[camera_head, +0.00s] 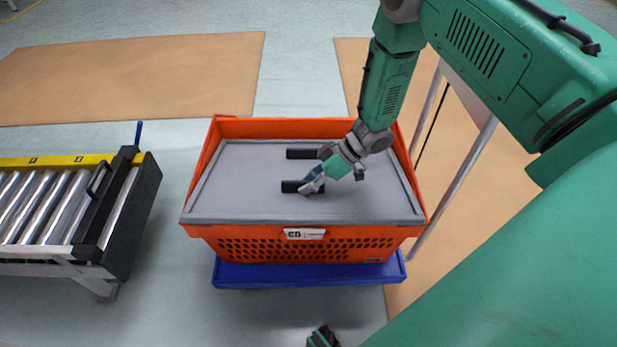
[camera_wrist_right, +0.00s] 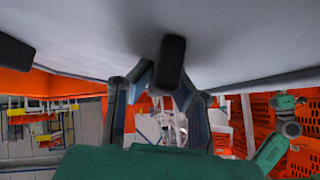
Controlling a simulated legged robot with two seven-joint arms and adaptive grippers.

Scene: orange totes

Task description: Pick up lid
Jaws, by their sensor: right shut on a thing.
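The grey lid (camera_head: 245,185) lies flat on top of an orange tote (camera_head: 225,240) in the head view. It carries two black handles, a far one (camera_head: 302,154) and a near one (camera_head: 290,187). My right gripper (camera_head: 313,184) reaches down from the upper right and is shut on the near handle. In the right wrist view the handle (camera_wrist_right: 170,62) sits between the fingers of the right gripper (camera_wrist_right: 160,88), with the lid's pale surface (camera_wrist_right: 90,35) filling the top.
The tote stands on a blue base (camera_head: 300,277). A roller conveyor (camera_head: 50,205) with a dark end stands to the left, with a floor gap between. Brown sheets (camera_head: 130,75) lie on the floor behind. A grey metal post (camera_head: 455,190) stands close to the tote's right side.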

